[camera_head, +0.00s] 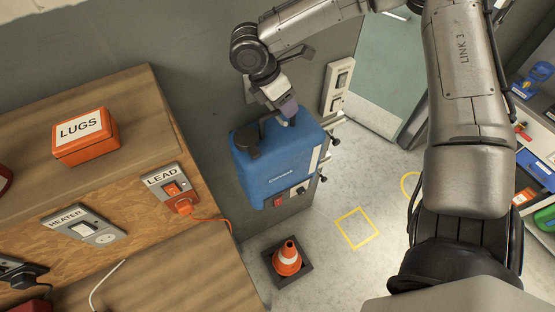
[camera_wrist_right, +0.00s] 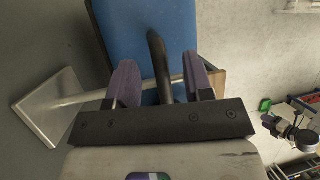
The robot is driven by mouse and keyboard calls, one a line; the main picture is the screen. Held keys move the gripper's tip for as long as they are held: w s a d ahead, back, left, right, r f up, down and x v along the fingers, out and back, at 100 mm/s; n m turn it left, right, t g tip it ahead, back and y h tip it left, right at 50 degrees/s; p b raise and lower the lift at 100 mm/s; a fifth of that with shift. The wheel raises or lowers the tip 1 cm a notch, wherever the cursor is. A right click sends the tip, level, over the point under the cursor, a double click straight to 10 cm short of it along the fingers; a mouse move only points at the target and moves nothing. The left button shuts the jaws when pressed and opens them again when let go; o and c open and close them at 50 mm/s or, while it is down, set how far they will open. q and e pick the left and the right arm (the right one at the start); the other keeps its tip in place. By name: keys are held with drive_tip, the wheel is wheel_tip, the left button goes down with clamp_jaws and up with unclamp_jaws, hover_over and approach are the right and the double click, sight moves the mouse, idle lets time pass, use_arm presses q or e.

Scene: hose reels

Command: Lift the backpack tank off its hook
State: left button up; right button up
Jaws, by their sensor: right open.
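The blue backpack tank (camera_head: 278,172) hangs against the grey wall in the middle of the head view, with a black cap on its top. My right gripper (camera_head: 288,110) is at the top of the tank. In the right wrist view, the tank (camera_wrist_right: 148,30) is behind the black handle (camera_wrist_right: 157,55). My open right gripper (camera_wrist_right: 160,78) has its two purple fingers on either side of this handle, with gaps visible. The hook's pale wall plate (camera_wrist_right: 45,108) is at the left, and its rod runs across toward the handle.
A wooden bench with an orange LUGS box (camera_head: 86,136) and sockets stands left of the tank. A traffic cone (camera_head: 287,258) is on the floor below. A switch panel (camera_head: 337,85) is on the wall at right.

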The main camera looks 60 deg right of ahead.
drive_tip(key=shift+x, duration=1.2)
drive_tip(key=shift+r, duration=0.1)
clamp_jaws()
idle(0.5)
